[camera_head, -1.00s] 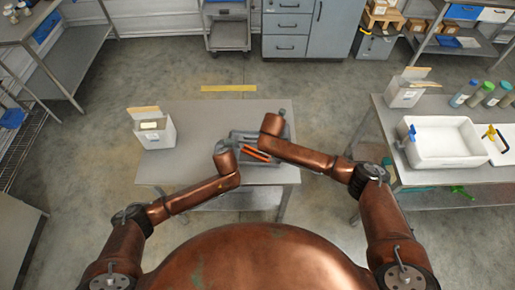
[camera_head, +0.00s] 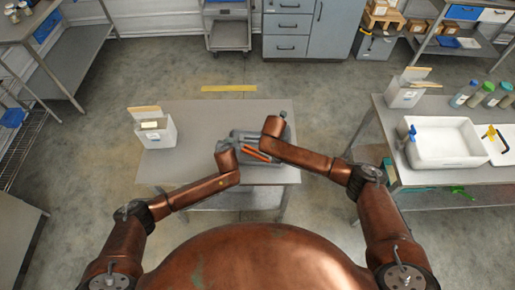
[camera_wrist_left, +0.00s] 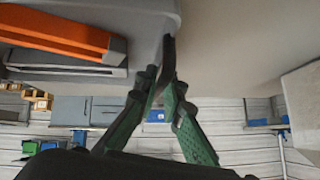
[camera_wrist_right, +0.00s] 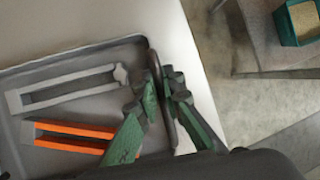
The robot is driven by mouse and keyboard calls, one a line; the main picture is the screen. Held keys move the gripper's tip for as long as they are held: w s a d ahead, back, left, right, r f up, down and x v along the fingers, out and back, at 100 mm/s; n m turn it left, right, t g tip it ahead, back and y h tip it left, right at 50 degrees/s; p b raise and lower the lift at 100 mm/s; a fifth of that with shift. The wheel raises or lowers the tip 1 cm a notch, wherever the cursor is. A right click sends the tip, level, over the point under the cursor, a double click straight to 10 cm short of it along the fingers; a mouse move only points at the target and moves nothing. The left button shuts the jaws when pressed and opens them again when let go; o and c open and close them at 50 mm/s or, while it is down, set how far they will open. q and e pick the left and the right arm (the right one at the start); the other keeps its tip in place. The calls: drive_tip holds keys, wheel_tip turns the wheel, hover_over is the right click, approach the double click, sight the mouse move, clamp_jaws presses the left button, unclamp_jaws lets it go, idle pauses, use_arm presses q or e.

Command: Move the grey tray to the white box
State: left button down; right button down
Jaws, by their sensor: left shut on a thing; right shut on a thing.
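The grey tray (camera_head: 240,134) lies on the grey table between my two grippers, partly hidden by my arms in the head view. It holds an orange-sided channel-shaped part and a grey one, clear in the right wrist view. My left gripper (camera_wrist_left: 167,75) is shut on the tray's rim at its left end. My right gripper (camera_wrist_right: 162,78) is shut on the rim at the other end. A white box (camera_head: 155,132) with raised flaps stands on the same table to the left, apart from the tray. A pale block shows in its opening.
The grey table (camera_head: 190,115) is bare between the white box and the tray. A second table at the right holds another white box (camera_head: 400,97), a large white bin (camera_head: 445,160) and several bottles (camera_head: 487,92). A yellow strip (camera_head: 229,88) marks the floor behind.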

use_arm(q)
drive_tip(key=shift+w+r, duration=0.1)
use_arm(e)
drive_tip(key=shift+r, duration=0.1)
idle(0.5)
